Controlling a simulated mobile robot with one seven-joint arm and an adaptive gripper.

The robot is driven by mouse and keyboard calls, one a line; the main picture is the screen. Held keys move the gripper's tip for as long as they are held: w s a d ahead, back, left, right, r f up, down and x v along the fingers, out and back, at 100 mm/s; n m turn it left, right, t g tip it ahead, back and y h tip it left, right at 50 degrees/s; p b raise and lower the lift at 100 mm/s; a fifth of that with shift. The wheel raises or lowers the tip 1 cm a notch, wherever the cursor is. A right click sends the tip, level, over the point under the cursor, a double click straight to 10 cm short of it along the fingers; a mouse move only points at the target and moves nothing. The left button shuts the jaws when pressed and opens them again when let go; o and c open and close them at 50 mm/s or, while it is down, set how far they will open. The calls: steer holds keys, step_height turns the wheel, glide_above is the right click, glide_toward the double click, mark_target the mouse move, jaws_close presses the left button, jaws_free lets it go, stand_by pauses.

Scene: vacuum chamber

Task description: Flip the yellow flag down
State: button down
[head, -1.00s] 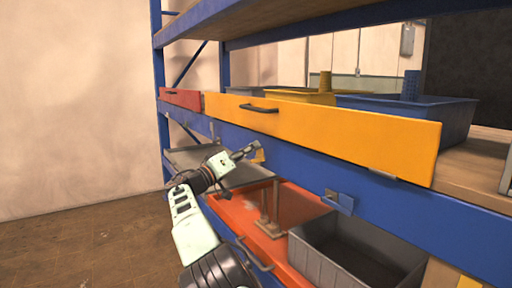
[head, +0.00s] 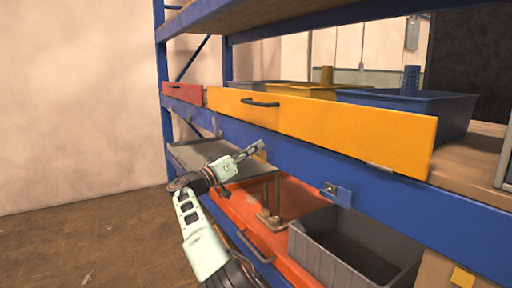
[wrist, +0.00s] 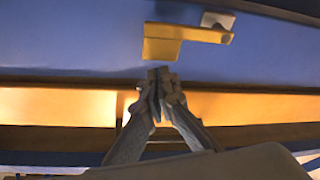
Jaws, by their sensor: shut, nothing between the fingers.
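The yellow flag (wrist: 160,46) is a small plate on a bracket on the blue shelf beam, just past my fingertips in the wrist view. In the head view only a small part of the yellow flag (head: 263,156) shows, beside and partly behind my gripper (head: 260,147). My gripper (wrist: 158,76) is shut and empty, its tips close together near the flag's edge. I cannot tell whether they touch it.
A yellow drawer front (head: 340,127) with a dark handle lies above the blue beam (head: 390,195). A blue bracket (head: 338,194) sits farther right on the beam. Below are an orange drawer (head: 232,203) and a grey bin (head: 330,255). Open floor lies at left.

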steer(key=shift+s+d+f+m, duration=0.1)
steer(key=shift+s+f+m, duration=0.05)
steer(key=shift+m, duration=0.15)
steer(key=shift+s+d+f, duration=0.2)
steer(key=shift+d+f, duration=0.05)
steer(key=shift+f, duration=0.45)
stand_by(0.8)
step_height(320, 180, up, 5)
steer(key=w+a+v, duration=0.1)
steer(key=v, duration=0.9)
steer(key=shift+p, duration=0.35)
steer(key=shift+f, duration=0.15)
